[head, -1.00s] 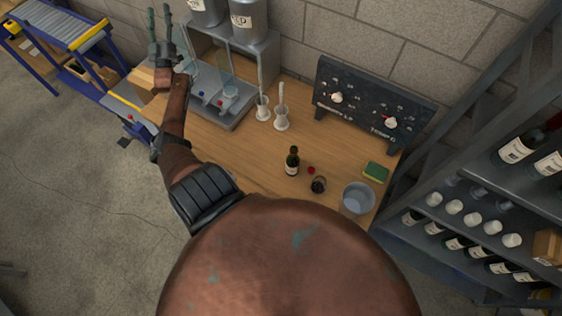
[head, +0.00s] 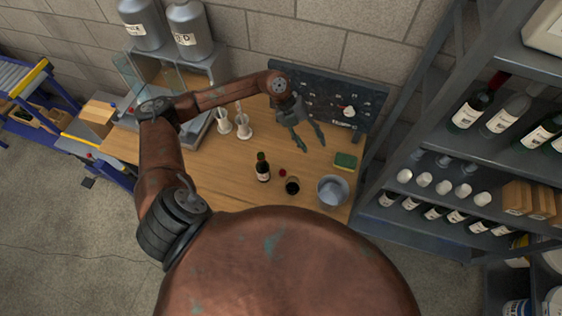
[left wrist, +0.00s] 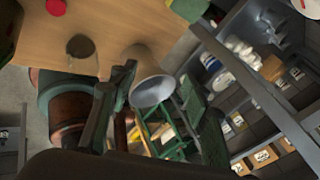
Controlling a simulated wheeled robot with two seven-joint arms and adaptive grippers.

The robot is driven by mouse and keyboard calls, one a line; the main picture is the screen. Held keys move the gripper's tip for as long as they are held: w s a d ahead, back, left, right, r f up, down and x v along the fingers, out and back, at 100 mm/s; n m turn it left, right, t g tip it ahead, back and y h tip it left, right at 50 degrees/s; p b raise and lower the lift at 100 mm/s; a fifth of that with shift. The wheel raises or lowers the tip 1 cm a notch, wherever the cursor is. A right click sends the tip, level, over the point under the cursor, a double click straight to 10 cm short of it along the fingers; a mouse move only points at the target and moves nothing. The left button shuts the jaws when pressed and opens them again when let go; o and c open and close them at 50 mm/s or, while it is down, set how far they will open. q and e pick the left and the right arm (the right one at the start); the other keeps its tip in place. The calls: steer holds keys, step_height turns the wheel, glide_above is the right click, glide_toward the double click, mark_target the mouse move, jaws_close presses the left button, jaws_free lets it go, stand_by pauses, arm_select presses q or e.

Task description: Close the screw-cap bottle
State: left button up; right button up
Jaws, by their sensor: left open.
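The dark bottle (head: 263,168) with a pale label stands upright on the wooden bench (head: 222,182) in the head view. A small red cap (head: 282,173) lies on the wood just right of it; the cap also shows at the top left of the left wrist view (left wrist: 56,7). My left gripper (head: 311,147) is open and empty, its fingers pointing down over the bench in front of the dark control panel, behind and to the right of the bottle and cap. It is apart from both. My right gripper is not in view.
A small dark glass (head: 292,187) stands close to the cap. A grey bucket (head: 332,192) and a green-yellow sponge (head: 345,161) are at the bench's right. The control panel (head: 350,100) stands at the back, with white funnel-like vessels (head: 243,127) left of it. A bottle shelf (head: 450,170) is at right.

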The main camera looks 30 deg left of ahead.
arm_select(q)
steer(key=s+a+f+m+y, duration=0.2)
steer(key=s+f+y, duration=0.1)
steer(key=f, duration=0.2)
steer(key=m+y, duration=0.2)
steer(key=y, duration=0.2)
glide_above(283, 172)
step_height(283, 172, down, 7)
steer(key=shift+s+r, duration=0.1)
steer(key=shift+a, duration=0.1)
steer(key=shift+f, duration=1.35)
steer(key=shift+f+p, duration=0.65)
steer(key=shift+f, duration=2)
steer(key=shift+c, duration=0.4)
